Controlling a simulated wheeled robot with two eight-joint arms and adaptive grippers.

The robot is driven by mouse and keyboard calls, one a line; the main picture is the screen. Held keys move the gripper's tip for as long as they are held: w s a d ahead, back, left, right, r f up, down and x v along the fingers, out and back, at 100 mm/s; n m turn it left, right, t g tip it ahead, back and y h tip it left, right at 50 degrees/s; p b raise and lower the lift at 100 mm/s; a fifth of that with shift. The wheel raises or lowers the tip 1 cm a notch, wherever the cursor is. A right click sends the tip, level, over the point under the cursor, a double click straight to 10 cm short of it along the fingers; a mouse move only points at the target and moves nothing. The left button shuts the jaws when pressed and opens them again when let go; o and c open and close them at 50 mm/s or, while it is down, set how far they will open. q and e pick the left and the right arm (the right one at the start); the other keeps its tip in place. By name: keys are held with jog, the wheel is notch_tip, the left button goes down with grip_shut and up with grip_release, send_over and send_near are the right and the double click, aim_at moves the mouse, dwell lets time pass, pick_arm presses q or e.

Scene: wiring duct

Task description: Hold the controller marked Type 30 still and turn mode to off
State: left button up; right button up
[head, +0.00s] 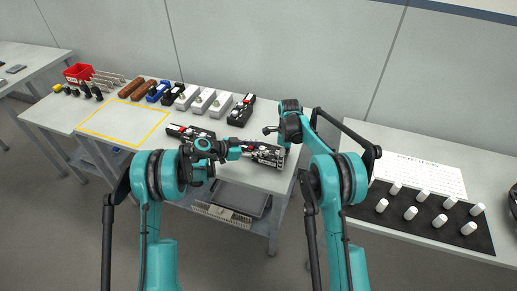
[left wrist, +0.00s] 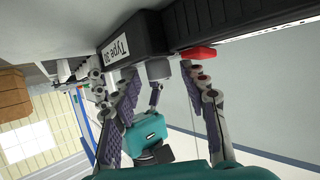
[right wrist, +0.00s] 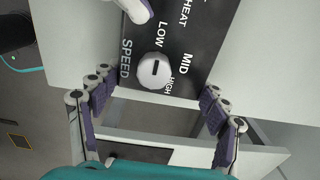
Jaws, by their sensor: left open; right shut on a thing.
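The dark controller lies across the front of the table in the head view (head: 264,153). In the left wrist view its side carries the label Type 30 (left wrist: 118,47). A grey knob (left wrist: 158,69) and a red part (left wrist: 198,52) stick out from it. My left gripper (left wrist: 163,88) is open, its fingers apart on either side of the grey knob. In the right wrist view the controller face shows a white SPEED knob (right wrist: 154,70) with LOW, MID and HIGH marks.
Behind stands a row of other devices, including white ones (head: 201,101), a blue one (head: 158,91) and a dark one (head: 241,110). A red bin (head: 79,73) is far left beyond a yellow outline (head: 92,126). White cylinders stand on a black mat (head: 432,243) at right.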

pick_arm(q)
jog(key=shift+c, duration=0.2)
grip_shut()
jog(key=shift+s+n+t+y, duration=0.1)
jog(key=shift+n+t+y, duration=0.3)
jog(key=shift+n+t, duration=0.3)
jog(key=shift+o, duration=0.2)
grip_release()
jog(key=v, duration=1.2)
jog(key=shift+f, duration=0.1)
